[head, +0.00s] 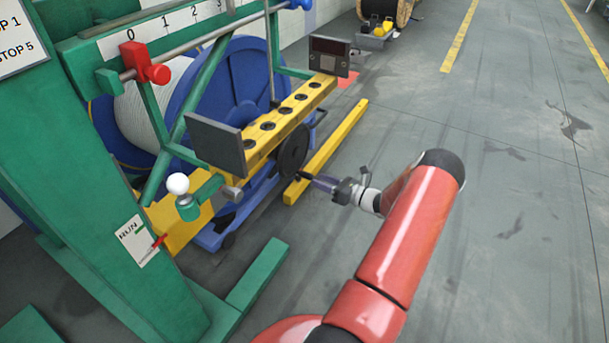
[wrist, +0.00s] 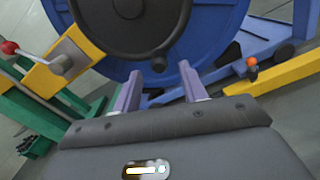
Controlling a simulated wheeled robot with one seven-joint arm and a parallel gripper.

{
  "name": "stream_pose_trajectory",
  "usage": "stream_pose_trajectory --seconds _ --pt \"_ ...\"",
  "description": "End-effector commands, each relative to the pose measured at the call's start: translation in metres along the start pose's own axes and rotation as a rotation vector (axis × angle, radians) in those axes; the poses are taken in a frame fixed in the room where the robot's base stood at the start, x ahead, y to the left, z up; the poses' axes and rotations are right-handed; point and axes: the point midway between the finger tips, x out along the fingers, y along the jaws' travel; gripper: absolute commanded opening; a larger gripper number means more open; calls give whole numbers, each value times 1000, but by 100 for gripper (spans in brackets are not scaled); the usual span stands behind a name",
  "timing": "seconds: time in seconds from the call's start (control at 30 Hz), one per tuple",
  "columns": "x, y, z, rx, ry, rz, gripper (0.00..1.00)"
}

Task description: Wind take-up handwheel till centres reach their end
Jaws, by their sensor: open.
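The take-up handwheel (head: 293,152) is a dark disc on the near side of the yellow beam with round holes (head: 262,131). In the wrist view the dark wheel (wrist: 120,22) fills the top, in front of a blue reel flange (wrist: 218,38). My gripper (head: 307,177) is at the wheel's lower right. The centres are hidden.
A green frame (head: 120,150) carries a 0-to-3 scale (head: 175,27) with a red pointer (head: 150,70). A white-ball lever (head: 178,185) and a grey plate (head: 214,143) are left of the wheel. A yellow floor rail (head: 328,152) lies behind my gripper. Floor at right is clear.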

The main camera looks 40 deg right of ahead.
Motion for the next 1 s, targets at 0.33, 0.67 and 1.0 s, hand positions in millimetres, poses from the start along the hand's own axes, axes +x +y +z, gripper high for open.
stream_pose_trajectory --seconds 0.33,0.67,1.0 --pt "53 1 -1 -1 3 3 43" --pt "63 1 -1 -1 4 2 43" --pt "62 1 -1 -1 4 2 7"
